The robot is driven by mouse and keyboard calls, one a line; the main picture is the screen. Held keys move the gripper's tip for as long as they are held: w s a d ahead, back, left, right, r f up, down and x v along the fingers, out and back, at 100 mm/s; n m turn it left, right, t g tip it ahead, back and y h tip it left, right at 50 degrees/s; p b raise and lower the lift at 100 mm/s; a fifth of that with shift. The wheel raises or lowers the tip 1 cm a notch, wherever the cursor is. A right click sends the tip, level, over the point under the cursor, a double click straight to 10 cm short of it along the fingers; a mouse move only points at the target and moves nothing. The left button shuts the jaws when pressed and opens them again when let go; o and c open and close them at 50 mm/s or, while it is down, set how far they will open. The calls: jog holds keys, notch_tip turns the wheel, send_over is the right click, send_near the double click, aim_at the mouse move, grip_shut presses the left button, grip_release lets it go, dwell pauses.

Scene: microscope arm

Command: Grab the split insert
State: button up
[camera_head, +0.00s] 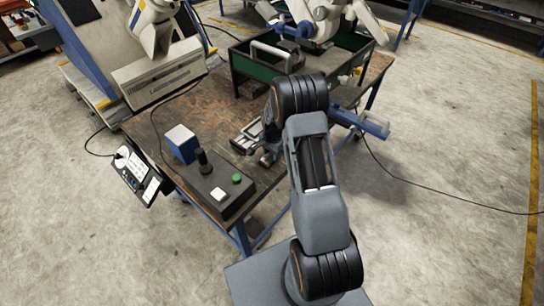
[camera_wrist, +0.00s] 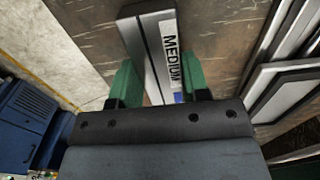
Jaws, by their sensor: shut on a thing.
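The split insert (camera_wrist: 152,45) is a grey metal bar with a dark lengthwise line and a white label reading "MEDIUM". It shows in the wrist view, between the green fingers of my gripper (camera_wrist: 158,82). The fingers are shut on its two long sides. Its far end sticks out beyond the fingertips over the brown table top, and its near end is hidden by the gripper body. I cannot tell whether it touches the table. In the head view my arm hides most of the gripper and the insert.
Grey metal frames (camera_wrist: 285,88) lie close on the right in the wrist view. On the worn table (camera_head: 165,117) stand a blue box (camera_head: 181,143), a control box (camera_head: 222,190) with a joystick, and a green-walled tray (camera_head: 245,66) at the back. A blue vise-like bar (camera_head: 372,124) juts from the right edge.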

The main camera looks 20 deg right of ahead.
grip_shut()
jog(key=shift+r, duration=0.1)
jog(key=shift+w, duration=0.1)
